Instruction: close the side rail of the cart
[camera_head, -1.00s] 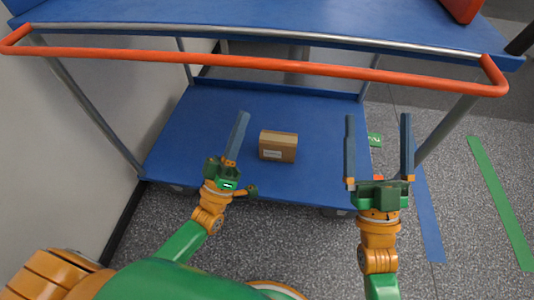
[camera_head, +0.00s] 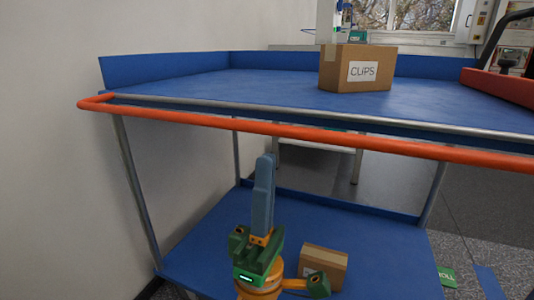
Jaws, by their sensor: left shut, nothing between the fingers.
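The cart's side rail, an orange-red bar (camera_head: 300,132), runs along the near side of the blue upper shelf (camera_head: 240,88). It stands out toward me at about the height of the shelf edge, in front of a silver bar. Its left end bends back toward the shelf corner; its right end is outside the picture. My left gripper (camera_head: 264,158) points upward with its fingers shut and empty. In the picture its tips show just below the rail, with a gap between them. My right gripper is not in view.
A cardboard box marked CLIPS (camera_head: 357,70) stands on the upper shelf, with a red object (camera_head: 500,86) at its right. A small box (camera_head: 323,265) sits on the lower blue shelf (camera_head: 210,250). A wall (camera_head: 50,180) is close on the left.

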